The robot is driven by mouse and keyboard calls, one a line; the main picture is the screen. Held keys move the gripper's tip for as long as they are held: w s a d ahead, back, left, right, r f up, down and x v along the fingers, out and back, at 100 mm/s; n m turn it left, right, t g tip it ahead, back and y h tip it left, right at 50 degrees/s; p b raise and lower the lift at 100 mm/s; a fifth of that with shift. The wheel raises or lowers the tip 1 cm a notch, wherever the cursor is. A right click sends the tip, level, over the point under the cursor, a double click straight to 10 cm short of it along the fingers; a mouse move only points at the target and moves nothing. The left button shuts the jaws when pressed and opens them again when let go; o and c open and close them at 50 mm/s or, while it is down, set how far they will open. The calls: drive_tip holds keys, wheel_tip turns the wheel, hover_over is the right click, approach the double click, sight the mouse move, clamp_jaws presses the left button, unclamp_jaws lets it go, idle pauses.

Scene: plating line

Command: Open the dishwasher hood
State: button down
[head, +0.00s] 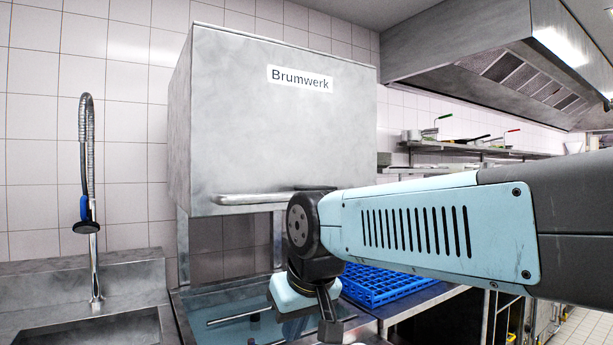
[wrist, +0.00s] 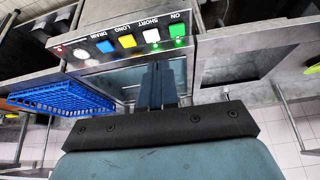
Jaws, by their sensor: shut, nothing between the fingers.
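The steel dishwasher hood (head: 275,110), marked "Brumwerk", hangs raised on its posts, with a wide open gap between its lower edge and the wash base (head: 215,308). Its bar handle (head: 250,198) runs along the bottom front edge; my arm covers the handle's right end. My gripper (head: 329,322) points down, lower than the handle and apart from it, at the front of the base. In the wrist view my gripper (wrist: 158,72) is shut, with its fingers together and nothing held, over the base and beside the control panel (wrist: 215,45). The hood does not show in the wrist view.
A blue rack (head: 385,284) sits on the counter right of the machine. A sink (head: 90,328) with a spray hose (head: 88,150) stands on the left. The panel has several coloured buttons (wrist: 127,41). A steel extractor canopy (head: 480,60) hangs at the upper right.

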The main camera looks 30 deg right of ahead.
drive_tip(key=w+d+r+g, duration=0.1)
drive_tip(key=w+d+r, duration=0.4)
drive_tip(key=r, duration=0.5)
drive_tip(key=w+d+r, duration=0.4)
drive_tip(key=w+r, duration=0.3)
drive_tip(key=r, duration=0.3)
drive_tip(key=w+d+r+g, duration=0.1)
drive_tip(key=w+d+r, duration=0.3)
drive_tip(key=w+r, duration=0.5)
drive_tip(key=d+r, duration=0.8)
drive_tip(key=x, duration=0.4)
drive_tip(key=s+x, duration=0.1)
drive_tip(key=x, duration=0.9)
drive_tip(key=shift+s+a+f, duration=0.15)
drive_tip(key=shift+s+f, duration=0.15)
drive_tip(key=shift+s, duration=0.1)
